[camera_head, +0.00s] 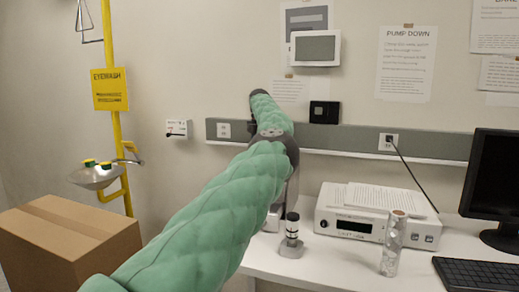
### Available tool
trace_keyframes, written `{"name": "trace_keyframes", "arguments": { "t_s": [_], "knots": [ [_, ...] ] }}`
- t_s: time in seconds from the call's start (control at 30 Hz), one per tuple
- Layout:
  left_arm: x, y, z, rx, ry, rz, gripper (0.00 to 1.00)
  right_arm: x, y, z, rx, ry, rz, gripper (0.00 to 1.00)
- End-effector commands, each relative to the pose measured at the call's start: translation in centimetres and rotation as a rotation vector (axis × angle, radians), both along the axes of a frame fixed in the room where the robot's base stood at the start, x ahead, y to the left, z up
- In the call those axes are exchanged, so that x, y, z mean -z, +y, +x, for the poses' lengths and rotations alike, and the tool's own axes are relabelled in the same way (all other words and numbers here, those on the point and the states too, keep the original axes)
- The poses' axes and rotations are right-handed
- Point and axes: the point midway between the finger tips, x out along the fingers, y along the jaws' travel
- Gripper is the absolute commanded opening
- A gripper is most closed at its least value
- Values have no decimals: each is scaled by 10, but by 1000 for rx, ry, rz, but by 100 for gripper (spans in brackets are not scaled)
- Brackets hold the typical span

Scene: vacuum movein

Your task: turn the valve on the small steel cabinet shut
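I cannot make out a steel cabinet or its valve for certain. My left arm, in a green quilted sleeve, comes in from the lower left and reaches across the middle towards the wall. It hides part of the bench and wall behind it. The arm's gripper does not show, and no fingers can be seen. A small pale box (178,129) with a dark lever-like part is on the wall left of the arm; it is too small to tell what it is. My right gripper is not in view.
A white bench (340,262) holds a white instrument (365,222), a clear cylinder (393,245), a small black-topped vial (292,230), a monitor (497,180) and a keyboard (482,272). A cardboard box (65,240) and a yellow eyewash stand (112,100) are at the left.

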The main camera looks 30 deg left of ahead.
Motion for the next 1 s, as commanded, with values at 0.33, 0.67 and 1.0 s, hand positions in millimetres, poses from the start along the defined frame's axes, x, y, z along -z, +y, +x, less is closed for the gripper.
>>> {"name": "trace_keyframes", "arguments": {
  "t_s": [0.33,0.67,1.0],
  "knots": [
    [-2,1,0,33,-3,1,26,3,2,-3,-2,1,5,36],
    [-1,1,0,33,-3,1,64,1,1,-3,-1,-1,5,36],
    [-1,0,0,33,-1,1,70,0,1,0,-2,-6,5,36]
  ]
}}
